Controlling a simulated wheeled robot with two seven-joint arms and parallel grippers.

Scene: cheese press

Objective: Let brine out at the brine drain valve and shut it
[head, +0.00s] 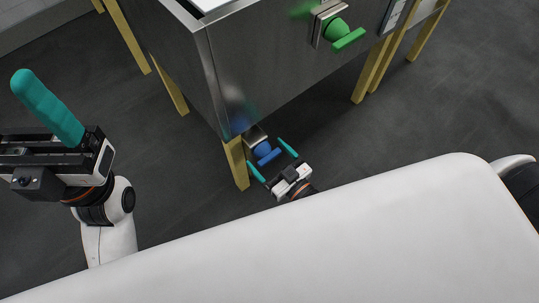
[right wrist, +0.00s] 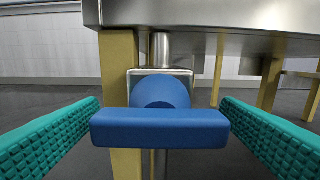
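The blue valve (head: 264,150) sits low under the near corner of the steel vat, beside a yellow leg. In the right wrist view its blue bar handle (right wrist: 160,129) lies level, in front of a round blue hub and a square steel plate. My right gripper (head: 272,157) is open, with its teal fingers on either side of the blue handle. In the wrist view gaps show between the handle ends and the fingers. My left gripper (head: 47,107) is raised at the left, away from the vat; only one teal finger shows clearly, so its opening is unclear.
The steel vat (head: 262,75) stands on yellow legs (head: 235,163). A green valve (head: 342,36) is higher on its side, at the upper right. A steel pipe (right wrist: 160,50) runs down behind the blue valve. The dark floor around is clear.

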